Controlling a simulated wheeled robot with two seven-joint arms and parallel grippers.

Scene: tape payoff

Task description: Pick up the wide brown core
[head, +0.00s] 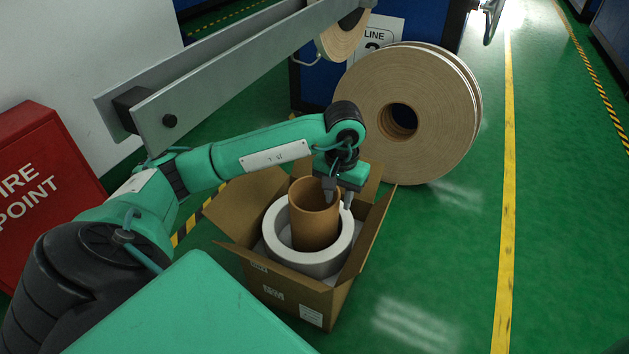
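The wide brown core (312,222) stands upright inside a white ring (288,262) in an open cardboard box (285,298) on the floor. My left gripper (338,195) points down at the core's right rim. Its fingers are apart, one over the core's opening and one to the right of its wall. I cannot tell whether either finger touches the core. The core's lower part is hidden by the white ring. My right gripper is not in view.
Large tan tape rolls (440,120) stand upright behind the box. A grey metal beam (220,75) crosses above my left arm. A red fire point box (45,180) is at the left. Green floor (440,260) is clear at the right.

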